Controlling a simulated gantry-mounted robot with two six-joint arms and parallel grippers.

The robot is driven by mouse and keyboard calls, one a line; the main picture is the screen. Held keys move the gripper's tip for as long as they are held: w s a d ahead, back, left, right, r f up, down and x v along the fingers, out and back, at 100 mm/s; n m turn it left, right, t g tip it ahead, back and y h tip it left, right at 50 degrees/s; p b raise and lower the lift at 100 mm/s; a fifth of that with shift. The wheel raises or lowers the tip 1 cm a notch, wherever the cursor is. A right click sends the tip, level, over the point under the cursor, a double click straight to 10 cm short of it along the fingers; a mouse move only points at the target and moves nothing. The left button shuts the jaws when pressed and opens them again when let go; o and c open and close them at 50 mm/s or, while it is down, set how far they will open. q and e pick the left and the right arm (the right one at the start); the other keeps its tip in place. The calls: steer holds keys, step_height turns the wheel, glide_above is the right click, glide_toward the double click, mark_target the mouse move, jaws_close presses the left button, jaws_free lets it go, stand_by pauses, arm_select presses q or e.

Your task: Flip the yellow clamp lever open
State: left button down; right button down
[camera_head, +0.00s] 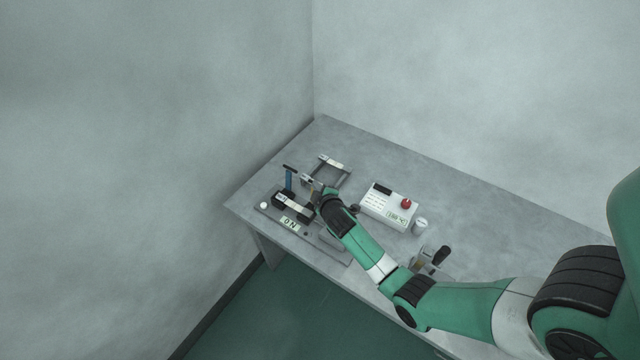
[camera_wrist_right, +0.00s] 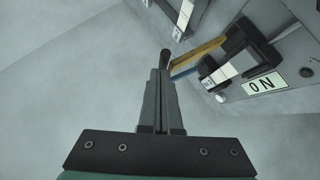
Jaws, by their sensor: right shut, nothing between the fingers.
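The yellow clamp lever (camera_wrist_right: 198,52) shows in the right wrist view as a slanted bar running from a dark clamp body (camera_wrist_right: 237,38) to a black end (camera_wrist_right: 165,57). A blue piece (camera_wrist_right: 184,72) lies just below it. In the head view the blue piece (camera_head: 289,181) stands upright with a black bar (camera_head: 291,168) on top; I cannot make out the yellow there. My right gripper (camera_wrist_right: 160,72) is shut and empty, its tips close to the lever's black end; contact cannot be told. It also shows in the head view (camera_head: 308,181). My left gripper is out of view.
The clamp is on a base plate with an ON label (camera_head: 290,223) at the table's left end. A metal frame (camera_head: 334,162) stands behind. To the right are a white control box (camera_head: 388,204) with a red button, a small white cup (camera_head: 420,225) and a black-handled device (camera_head: 440,256).

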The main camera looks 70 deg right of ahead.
steer(key=shift+s+d+f, duration=0.1)
steer(key=shift+s+d, duration=0.1)
steer(key=shift+d, duration=0.2)
steer(key=shift+w, duration=0.1)
steer(key=s+a+r+p, duration=0.4)
steer(key=a+r, duration=0.3)
steer(key=a, duration=0.4)
steer(key=shift+s+r, duration=0.15)
steer(key=shift+s, duration=0.4)
steer(key=shift+d, duration=0.1)
